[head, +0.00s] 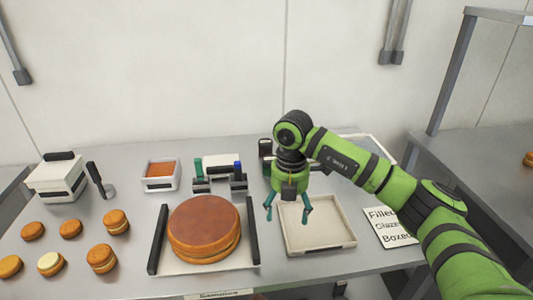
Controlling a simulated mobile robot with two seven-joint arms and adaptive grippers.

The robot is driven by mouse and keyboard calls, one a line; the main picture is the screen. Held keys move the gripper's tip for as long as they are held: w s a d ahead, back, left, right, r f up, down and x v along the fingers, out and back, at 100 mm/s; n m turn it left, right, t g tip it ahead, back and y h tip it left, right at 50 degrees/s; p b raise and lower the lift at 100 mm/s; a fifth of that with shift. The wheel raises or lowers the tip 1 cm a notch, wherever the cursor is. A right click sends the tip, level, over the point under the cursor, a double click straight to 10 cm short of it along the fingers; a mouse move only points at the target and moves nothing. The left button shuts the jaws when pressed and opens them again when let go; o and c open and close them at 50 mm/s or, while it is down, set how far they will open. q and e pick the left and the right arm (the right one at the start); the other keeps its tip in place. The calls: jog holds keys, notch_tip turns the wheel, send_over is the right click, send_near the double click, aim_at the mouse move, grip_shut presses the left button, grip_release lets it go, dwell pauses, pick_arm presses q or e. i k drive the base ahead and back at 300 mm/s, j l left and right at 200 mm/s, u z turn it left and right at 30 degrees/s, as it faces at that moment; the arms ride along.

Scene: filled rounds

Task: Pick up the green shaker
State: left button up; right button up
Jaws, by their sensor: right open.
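A small item with a green upright top (198,167), likely the green shaker, stands near the middle of the counter, in a grey and black base. My right gripper (288,214) points down with its teal fingers spread, open and empty. It hangs over the left part of a shallow beige tray (322,244), to the right of the green-topped item and apart from it. My left gripper is not in view.
A similar blue-topped item (238,168) stands just right of the green one. A large brown round cake (204,222) lies between two dark bars in front. A bin of orange filling (161,170) is to the left. Several small rounds (102,258) lie at the front left.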

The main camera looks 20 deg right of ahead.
aim_at(268, 159)
jog(key=i+l, duration=0.15)
jog(key=i, duration=0.3)
jog(key=i+l, duration=0.2)
jog(key=i, duration=0.25)
